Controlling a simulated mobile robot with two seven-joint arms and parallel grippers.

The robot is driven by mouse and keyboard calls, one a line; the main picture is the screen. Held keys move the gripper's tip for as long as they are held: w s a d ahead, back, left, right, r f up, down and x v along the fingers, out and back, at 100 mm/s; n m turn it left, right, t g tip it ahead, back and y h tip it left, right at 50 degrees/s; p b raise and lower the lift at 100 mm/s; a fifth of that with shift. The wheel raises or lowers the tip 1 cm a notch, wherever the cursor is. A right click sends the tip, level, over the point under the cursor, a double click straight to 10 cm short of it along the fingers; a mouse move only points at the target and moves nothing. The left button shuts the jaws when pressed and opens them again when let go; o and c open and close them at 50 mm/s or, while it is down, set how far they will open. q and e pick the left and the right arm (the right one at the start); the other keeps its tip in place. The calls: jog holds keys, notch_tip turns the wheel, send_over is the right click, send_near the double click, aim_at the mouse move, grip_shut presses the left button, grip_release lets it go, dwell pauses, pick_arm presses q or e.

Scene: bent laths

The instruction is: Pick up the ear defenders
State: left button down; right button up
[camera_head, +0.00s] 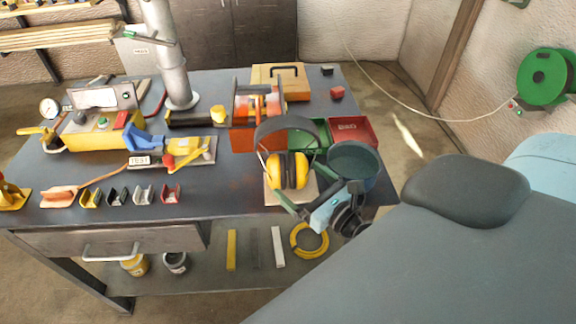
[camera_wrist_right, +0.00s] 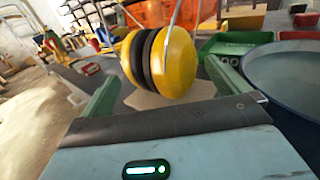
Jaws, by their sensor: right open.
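The ear defenders (camera_head: 287,170) have yellow cups, black cushions and a dark headband arching above them. They stand upright on a pale block (camera_head: 306,188) near the front of the workbench. My right gripper (camera_head: 310,191) is just in front and to the right of them, with its green fingers spread. In the right wrist view the yellow cups (camera_wrist_right: 174,62) show ahead, between the lines of the two open fingers (camera_wrist_right: 160,72). My left gripper is not in view.
A round blue-green bowl (camera_head: 353,160) stands close to the right of the ear defenders. Green and red (camera_head: 354,130) bins and an orange holder (camera_head: 257,112) are behind. A yellow tester (camera_head: 95,135) and small tools fill the left. Bare bench (camera_head: 215,190) lies left of the block.

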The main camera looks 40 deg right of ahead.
jog(key=shift+w, duration=0.1)
jog(key=w, duration=0.3)
jog(key=w+p, duration=0.1)
jog(key=shift+w+a+r, duration=0.2)
jog(key=shift+w+a, duration=0.05)
jog(key=shift+w, duration=0.3)
jog(key=shift+f, duration=0.1)
